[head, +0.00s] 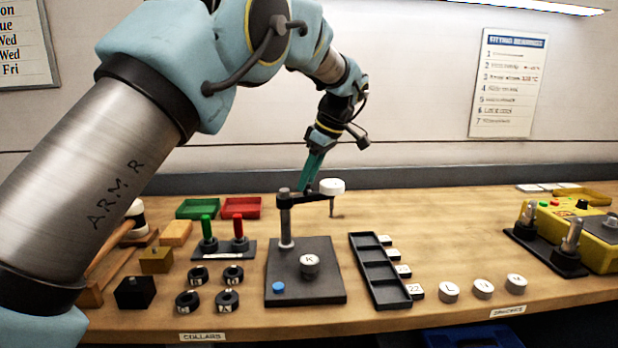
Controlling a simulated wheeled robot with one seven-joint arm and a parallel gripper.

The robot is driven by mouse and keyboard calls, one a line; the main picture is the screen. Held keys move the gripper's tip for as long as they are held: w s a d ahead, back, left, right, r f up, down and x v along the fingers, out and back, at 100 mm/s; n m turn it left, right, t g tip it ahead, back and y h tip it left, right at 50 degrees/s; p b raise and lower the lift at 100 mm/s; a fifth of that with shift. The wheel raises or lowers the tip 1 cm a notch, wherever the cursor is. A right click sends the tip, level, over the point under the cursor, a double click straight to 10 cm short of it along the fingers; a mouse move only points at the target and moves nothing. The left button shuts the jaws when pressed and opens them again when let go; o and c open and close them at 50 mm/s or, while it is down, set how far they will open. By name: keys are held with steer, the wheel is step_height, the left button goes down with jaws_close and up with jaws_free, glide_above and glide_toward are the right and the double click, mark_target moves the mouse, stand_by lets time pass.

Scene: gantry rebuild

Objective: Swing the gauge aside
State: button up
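The gauge (332,186) is a white dial with a thin probe pointing down, on a dark swing arm (303,198). The swing arm is carried by an upright metal post (286,222) at the back left of a dark base plate (325,290). A grey round piece marked K (309,264) sits on the plate, in front of the probe in the picture. My gripper (309,187) points down with its teal fingers at the swing arm, left of the dial. The fingertips are partly hidden there, and I cannot tell whether they touch it or how wide they are.
A blue button (278,287) is on the plate. Left are a stand with green and red handles (222,248) and several black collars (228,301). Right are a black slotted tray (380,275), round spacers (448,291) and a yellow box (598,240).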

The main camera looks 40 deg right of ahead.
steer(key=o, duration=0.3)
steer(key=b+v, duration=0.1)
steer(key=v, duration=0.9)
steer(key=shift+r, duration=0.4)
steer(key=shift+s, duration=0.1)
